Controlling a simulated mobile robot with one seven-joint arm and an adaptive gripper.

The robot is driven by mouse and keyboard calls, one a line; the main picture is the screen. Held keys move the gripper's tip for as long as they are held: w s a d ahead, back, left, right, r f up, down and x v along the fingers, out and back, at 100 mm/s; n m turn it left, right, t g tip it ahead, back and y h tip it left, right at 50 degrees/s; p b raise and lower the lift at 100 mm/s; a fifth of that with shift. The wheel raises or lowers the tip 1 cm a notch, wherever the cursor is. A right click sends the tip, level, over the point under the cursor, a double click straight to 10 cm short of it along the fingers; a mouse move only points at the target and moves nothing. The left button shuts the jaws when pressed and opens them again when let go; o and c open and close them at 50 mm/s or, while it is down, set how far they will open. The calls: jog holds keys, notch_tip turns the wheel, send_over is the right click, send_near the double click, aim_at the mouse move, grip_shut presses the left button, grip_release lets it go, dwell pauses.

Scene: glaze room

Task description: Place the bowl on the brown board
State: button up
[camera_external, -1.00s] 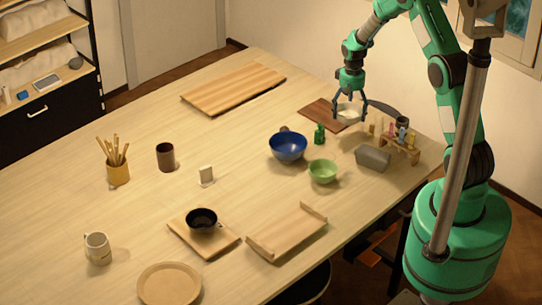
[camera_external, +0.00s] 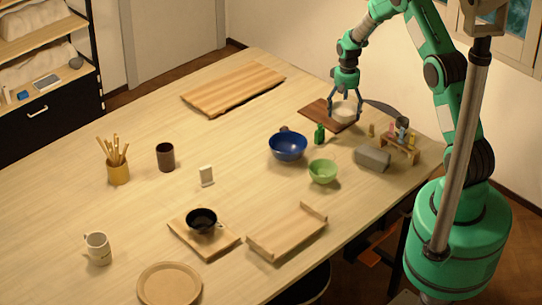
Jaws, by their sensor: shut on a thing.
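My gripper (camera_external: 344,108) is shut on a small white bowl (camera_external: 344,114) at the far right of the table. The bowl is upright between the fingers, over the brown board (camera_external: 316,112). I cannot tell whether the bowl touches the board. The board is dark brown and flat, and the bowl and gripper hide part of it. A blue bowl (camera_external: 288,148) and a green bowl (camera_external: 322,172) stand nearer on the table. A black bowl (camera_external: 201,219) sits on a small light wooden board (camera_external: 184,236).
A green bottle (camera_external: 319,134) stands just in front of the brown board. A grey block (camera_external: 373,158) and a small wooden rack (camera_external: 402,148) with little items stand to the right. A long light board (camera_external: 233,89) lies at the back.

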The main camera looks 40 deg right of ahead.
jog(key=w+d, duration=0.1)
jog(key=w, duration=0.3)
jog(key=w+d+p, duration=0.1)
jog(key=w, duration=0.2)
jog(key=w+d+f, duration=0.1)
jog(key=w+d, duration=0.1)
jog(key=w, duration=0.2)
jog(key=shift+w, duration=0.3)
jog(key=shift+f+p, duration=0.15)
jog(key=shift+p, duration=0.15)
jog(key=shift+f+p, duration=0.35)
jog(key=shift+f, duration=1.3)
jog(key=shift+f, duration=0.1)
jog(key=o, duration=0.9)
jog(key=shift+f, duration=0.1)
jog(key=shift+o, duration=1.3)
